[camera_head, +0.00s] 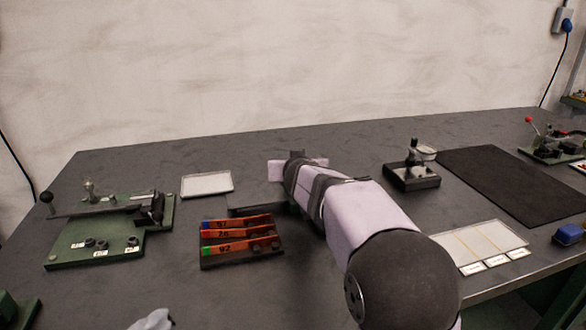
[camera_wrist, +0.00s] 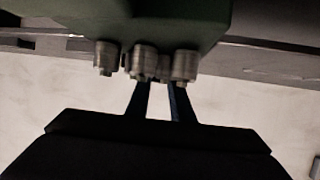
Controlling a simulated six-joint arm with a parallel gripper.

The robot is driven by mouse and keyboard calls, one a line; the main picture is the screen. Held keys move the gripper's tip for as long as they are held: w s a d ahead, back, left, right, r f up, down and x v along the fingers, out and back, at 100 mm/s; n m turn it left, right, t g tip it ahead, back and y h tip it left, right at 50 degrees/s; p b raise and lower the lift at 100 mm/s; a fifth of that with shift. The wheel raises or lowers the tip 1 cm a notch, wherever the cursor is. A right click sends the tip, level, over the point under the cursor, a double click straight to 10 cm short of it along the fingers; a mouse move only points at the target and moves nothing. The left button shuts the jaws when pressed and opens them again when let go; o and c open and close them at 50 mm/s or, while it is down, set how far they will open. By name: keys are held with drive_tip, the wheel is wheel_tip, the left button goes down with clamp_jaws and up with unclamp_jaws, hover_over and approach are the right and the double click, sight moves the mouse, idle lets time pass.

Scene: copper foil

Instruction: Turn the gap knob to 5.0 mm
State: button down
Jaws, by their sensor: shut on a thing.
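My gripper (camera_wrist: 160,84) has its two dark fingers up against a row of metal knobs under a green body (camera_wrist: 170,20) in the wrist view. It is shut on a small knob (camera_wrist: 161,68) near the middle of the row, partly hidden by the fingertips. Other knobs stand close by, a left one (camera_wrist: 105,57), a middle one (camera_wrist: 143,57) and a right one (camera_wrist: 184,62). No scale or marking is readable, so I cannot tell the knob's setting or confirm which is the gap knob. In the head view my arm hides the gripper and the knob.
A green-based device (camera_head: 107,230) with dark labelled knobs stands at the left. Orange labelled blocks (camera_head: 240,238) lie beside my arm. A pale tray (camera_head: 207,184), a small black stand (camera_head: 411,177), a dark mat (camera_head: 515,185) and a white sheet (camera_head: 480,242) lie on the grey table.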

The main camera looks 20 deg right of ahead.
drive_tip(key=shift+d+n+y+p, duration=0.1)
drive_tip(key=shift+n+y+p, duration=0.25)
drive_tip(key=shift+n+y, duration=0.2)
drive_tip(key=c, duration=1.5)
unclamp_jaws()
drive_tip(key=shift+c, duration=0.2)
drive_tip(key=shift+s, duration=0.1)
drive_tip(key=shift+s+r, duration=0.3)
drive_tip(key=shift+s, duration=0.25)
drive_tip(key=shift+p+v, duration=0.55)
drive_tip(key=shift+v, duration=2.4)
drive_tip(key=shift+f, duration=0.15)
